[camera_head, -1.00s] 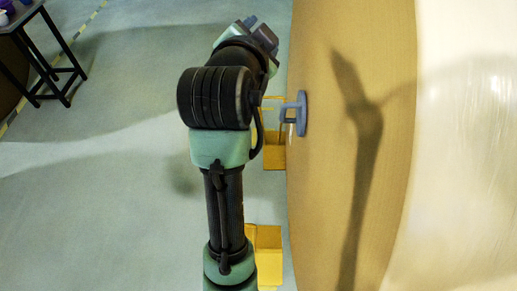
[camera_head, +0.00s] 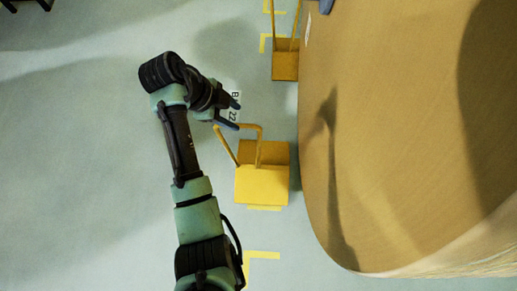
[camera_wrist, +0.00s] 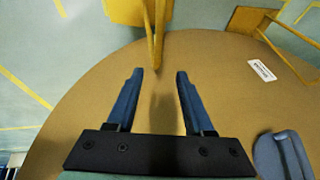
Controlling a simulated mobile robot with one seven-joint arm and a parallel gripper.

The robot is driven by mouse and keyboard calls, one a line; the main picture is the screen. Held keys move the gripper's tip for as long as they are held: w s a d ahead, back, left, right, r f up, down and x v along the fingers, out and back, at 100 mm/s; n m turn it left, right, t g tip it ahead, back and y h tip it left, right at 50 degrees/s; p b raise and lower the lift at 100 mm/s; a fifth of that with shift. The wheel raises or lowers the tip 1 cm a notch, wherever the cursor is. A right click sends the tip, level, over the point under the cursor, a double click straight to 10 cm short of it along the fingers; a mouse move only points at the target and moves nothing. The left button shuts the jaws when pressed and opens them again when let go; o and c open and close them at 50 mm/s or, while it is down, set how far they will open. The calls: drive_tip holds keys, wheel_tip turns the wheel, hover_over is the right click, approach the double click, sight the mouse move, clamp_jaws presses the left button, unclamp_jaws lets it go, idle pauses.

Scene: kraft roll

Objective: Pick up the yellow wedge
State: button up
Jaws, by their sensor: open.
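The yellow wedge (camera_head: 262,185) stands on the floor beside the big brown roll, with a tall handle frame rising from it. In the wrist view the wedge (camera_wrist: 124,10) is at the top, partly cut off, and its handle (camera_wrist: 158,35) reaches down toward my fingertips. My gripper (camera_head: 238,114) is open, close to the top of that handle in the head view. In the wrist view my gripper (camera_wrist: 160,73) has nothing between its fingers. The picture does not settle whether a finger touches the handle.
A second, darker yellow wedge (camera_head: 285,66) with a handle stands farther along the kraft roll (camera_head: 400,130). It also shows in the wrist view (camera_wrist: 247,20). A blue-grey fitting (camera_wrist: 283,155) is on the roll's end. Yellow tape marks (camera_head: 262,256) the floor. Floor to the left is clear.

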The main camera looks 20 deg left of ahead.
sight(248, 125)
drive_tip(key=b+x, duration=0.1)
drive_tip(key=x, duration=0.3)
drive_tip(key=b+x, duration=0.3)
drive_tip(key=x, duration=0.2)
drive_tip(key=shift+s+d+f+b, duration=0.1)
drive_tip(key=shift+d+b, duration=0.05)
drive_tip(key=shift+b, duration=0.15)
clamp_jaws()
idle(1.0)
drive_tip(key=shift+r, duration=0.25)
